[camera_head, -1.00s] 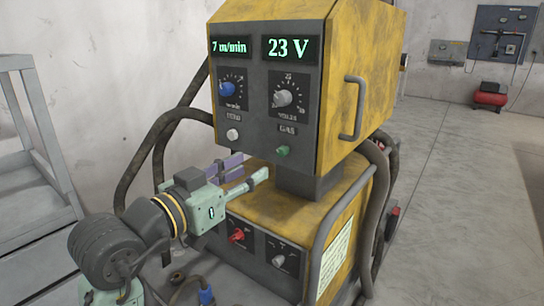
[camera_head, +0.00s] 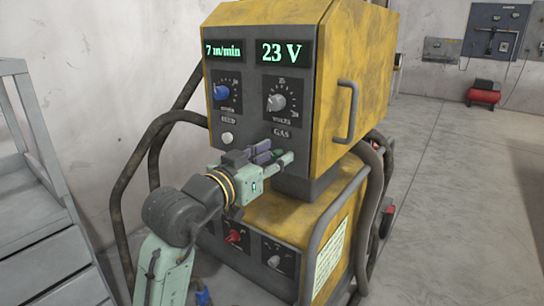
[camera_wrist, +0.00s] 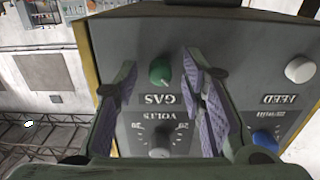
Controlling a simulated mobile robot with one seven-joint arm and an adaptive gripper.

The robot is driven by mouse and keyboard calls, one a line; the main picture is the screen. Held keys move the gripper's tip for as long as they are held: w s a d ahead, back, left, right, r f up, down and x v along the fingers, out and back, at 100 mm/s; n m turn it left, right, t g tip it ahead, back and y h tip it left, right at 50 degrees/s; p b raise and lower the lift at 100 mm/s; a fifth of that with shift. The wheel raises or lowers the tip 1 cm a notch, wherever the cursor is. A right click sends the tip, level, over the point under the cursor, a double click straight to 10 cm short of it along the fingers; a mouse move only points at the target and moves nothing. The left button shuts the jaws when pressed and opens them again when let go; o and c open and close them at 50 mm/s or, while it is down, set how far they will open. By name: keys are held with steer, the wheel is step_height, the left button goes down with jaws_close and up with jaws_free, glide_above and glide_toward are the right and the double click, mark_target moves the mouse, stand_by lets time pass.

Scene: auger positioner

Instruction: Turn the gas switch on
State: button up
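The gas switch is a small green knob (camera_head: 278,154) under the GAS label, low on the front panel of the yellow welding unit (camera_head: 355,60). In the head view my gripper (camera_head: 277,153) is at the panel, with its fingertips close around or just in front of the knob. The fingers are apart, and I see clear space on both sides of the knob. The panel appears upside down there.
A white feed button (camera_head: 227,138) is left of the gas switch. A blue feed knob (camera_head: 221,93) and a grey volts knob (camera_head: 276,102) sit above. A red switch (camera_head: 233,237) is on the lower unit. Cables (camera_head: 128,175) hang at the left.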

jaws_close()
steer(key=shift+m+b, duration=0.3)
stand_by(0.3)
steer(key=m+b, duration=0.3)
steer(key=shift+f, duration=0.2)
steer(key=m+b, duration=0.3)
steer(key=m, duration=0.2)
steer(key=shift+m+b, duration=0.35)
steer(key=shift+m, duration=0.05)
steer(key=m+b, duration=0.2)
steer(key=m, duration=0.2)
steer(key=shift+s+d+m, duration=0.1)
steer(key=shift+m, duration=0.2)
steer(key=shift+m+b, duration=1.05)
steer(key=shift+m, duration=0.85)
steer(key=shift+r, duration=0.1)
steer(key=shift+o, duration=0.4)
jaws_free()
